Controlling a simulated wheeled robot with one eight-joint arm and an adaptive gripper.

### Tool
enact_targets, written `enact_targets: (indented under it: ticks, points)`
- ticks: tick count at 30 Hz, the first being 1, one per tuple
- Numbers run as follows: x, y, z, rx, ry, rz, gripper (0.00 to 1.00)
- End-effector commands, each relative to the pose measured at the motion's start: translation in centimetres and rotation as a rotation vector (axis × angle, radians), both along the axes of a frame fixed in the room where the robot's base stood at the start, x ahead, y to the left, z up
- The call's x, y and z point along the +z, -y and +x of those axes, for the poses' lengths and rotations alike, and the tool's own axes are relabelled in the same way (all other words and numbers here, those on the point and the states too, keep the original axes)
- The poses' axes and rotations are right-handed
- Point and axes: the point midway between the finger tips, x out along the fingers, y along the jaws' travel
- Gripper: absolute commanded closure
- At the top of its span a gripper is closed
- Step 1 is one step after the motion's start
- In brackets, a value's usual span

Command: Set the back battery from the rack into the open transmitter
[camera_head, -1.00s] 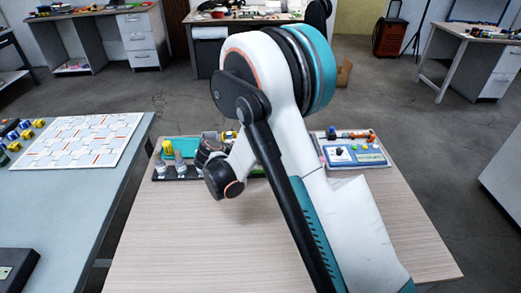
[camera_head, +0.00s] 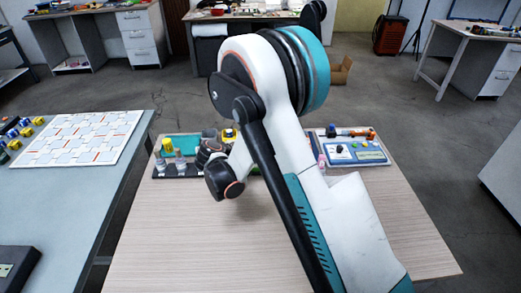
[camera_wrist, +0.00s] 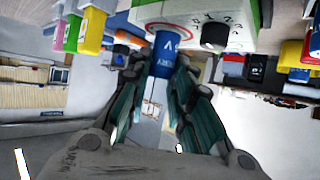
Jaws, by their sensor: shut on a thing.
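A blue battery (camera_wrist: 164,56) with white lettering is between the fingers of my gripper (camera_wrist: 160,68) in the wrist view. My gripper is shut on it. Beyond its far end is a pale panel (camera_wrist: 190,12) with a red ring and a black knob, probably the transmitter. The battery overlaps the ring in the picture, and I cannot tell whether it touches the panel or is inside an opening. In the head view my arm hides the gripper, the battery and most of the panel's surroundings. I cannot make out the rack for certain.
In the head view, a dark tray (camera_head: 176,175) with small bottles stands left of my arm on the wooden table (camera_head: 190,240). A blue and white box (camera_head: 357,153) with knobs is on the right. The front of the table is clear.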

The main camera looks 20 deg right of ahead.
Motion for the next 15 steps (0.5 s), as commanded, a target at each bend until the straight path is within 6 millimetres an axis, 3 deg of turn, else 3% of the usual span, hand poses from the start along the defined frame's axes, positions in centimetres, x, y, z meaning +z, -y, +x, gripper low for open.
enact_targets:
  ticks: [15]
  points:
    - [-0.90, -0.01, 0.03, 0.000, 0.000, 0.000, 1.00]
